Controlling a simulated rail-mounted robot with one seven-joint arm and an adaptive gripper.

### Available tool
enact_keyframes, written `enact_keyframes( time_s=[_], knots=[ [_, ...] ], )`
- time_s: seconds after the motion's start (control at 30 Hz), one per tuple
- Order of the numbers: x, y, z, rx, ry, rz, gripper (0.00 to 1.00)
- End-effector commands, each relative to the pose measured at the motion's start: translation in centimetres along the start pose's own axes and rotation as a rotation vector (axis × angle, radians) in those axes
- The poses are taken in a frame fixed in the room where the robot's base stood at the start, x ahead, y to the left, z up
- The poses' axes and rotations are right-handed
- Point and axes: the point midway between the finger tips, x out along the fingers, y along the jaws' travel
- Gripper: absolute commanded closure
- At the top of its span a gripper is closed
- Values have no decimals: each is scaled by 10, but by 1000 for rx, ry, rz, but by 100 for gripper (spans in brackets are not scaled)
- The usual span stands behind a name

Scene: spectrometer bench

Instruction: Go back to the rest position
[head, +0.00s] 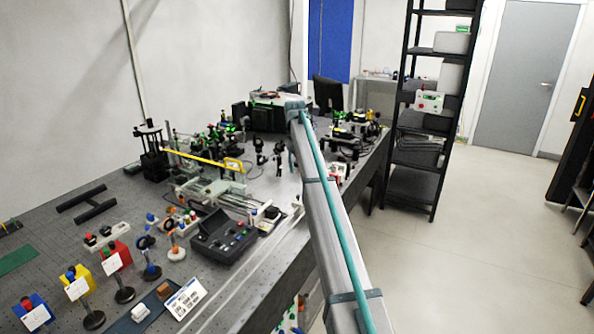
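A long grey beam with a teal cable strapped along it, which looks like my own arm, rises from the bottom of the head view to a rounded joint near the middle. My gripper and its fingers do not show, so I cannot see whether it is open or holds anything. The optical bench (150,205) lies to the left of the arm and runs back behind it. The far end of the arm appears over the back part of the bench. The arm hides part of the bench's right edge.
Small mounts with coloured blocks, such as a yellow one (80,282) and a red one (116,257), crowd the near bench. A dark control box (222,237) stands behind them. A black shelf rack (418,150) is at the right. The floor (480,240) there is clear.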

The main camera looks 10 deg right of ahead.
Motion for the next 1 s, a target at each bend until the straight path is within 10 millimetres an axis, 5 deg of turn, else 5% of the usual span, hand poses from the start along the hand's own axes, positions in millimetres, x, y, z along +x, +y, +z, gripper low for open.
enact_keyframes(
  time_s=[0.27, 0.47, 0.6, 0.67, 1.0],
  knots=[
    [6, 7, -1, 19, 11, 3, 73],
    [51, 74, -15, 210, 135, 26, 73],
    [104, 154, -23, 430, 289, 46, 73],
    [138, 179, -15, 496, 335, 52, 73],
    [304, 146, 82, 399, 213, 69, 73]
  ],
)
